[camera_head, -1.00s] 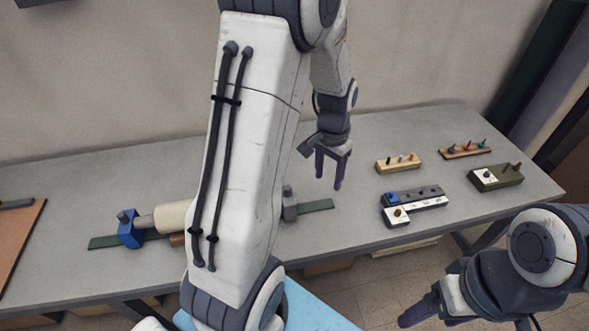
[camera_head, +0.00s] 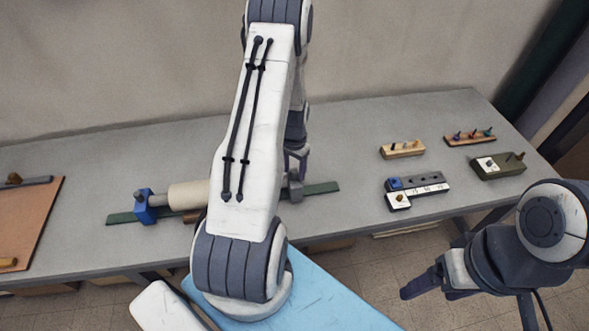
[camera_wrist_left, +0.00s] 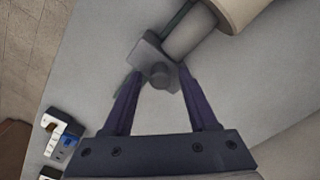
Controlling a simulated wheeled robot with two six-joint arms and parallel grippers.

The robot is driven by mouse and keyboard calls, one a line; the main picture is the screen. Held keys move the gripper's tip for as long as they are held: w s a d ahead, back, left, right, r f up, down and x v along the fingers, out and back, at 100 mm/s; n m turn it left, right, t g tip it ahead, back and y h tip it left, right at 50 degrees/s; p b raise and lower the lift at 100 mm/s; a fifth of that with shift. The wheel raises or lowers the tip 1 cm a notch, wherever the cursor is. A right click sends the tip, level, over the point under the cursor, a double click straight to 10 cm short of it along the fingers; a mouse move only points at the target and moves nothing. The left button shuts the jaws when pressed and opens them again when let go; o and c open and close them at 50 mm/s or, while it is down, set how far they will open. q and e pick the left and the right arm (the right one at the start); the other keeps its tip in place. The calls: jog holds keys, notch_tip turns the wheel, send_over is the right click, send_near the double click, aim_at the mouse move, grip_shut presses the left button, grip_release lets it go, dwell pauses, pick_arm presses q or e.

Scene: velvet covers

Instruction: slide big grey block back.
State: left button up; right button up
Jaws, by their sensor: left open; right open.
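The big grey block (camera_head: 296,187) stands on the green rail (camera_head: 322,187), at the right end of a pale cylinder (camera_head: 188,195). In the left wrist view the grey block (camera_wrist_left: 146,52) with its round knob lies ahead, its near part between the fingertips. My left gripper (camera_head: 298,158) is open, its fingers (camera_wrist_left: 159,72) pointing down at the block. I cannot tell whether they touch it. My left arm covers part of the cylinder and rail. My right gripper (camera_head: 404,291) is open and empty, in front of the table.
A blue block (camera_head: 144,207) stands at the rail's left end. A black and white fixture (camera_head: 428,184), a wooden peg strip (camera_head: 402,150), a dark peg strip (camera_head: 470,139) and an olive block (camera_head: 498,166) stand at the right. A brown board (camera_head: 35,225) lies far left.

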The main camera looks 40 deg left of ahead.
pick_arm(q)
jog(key=shift+f, duration=0.4)
grip_shut()
dwell(1.2)
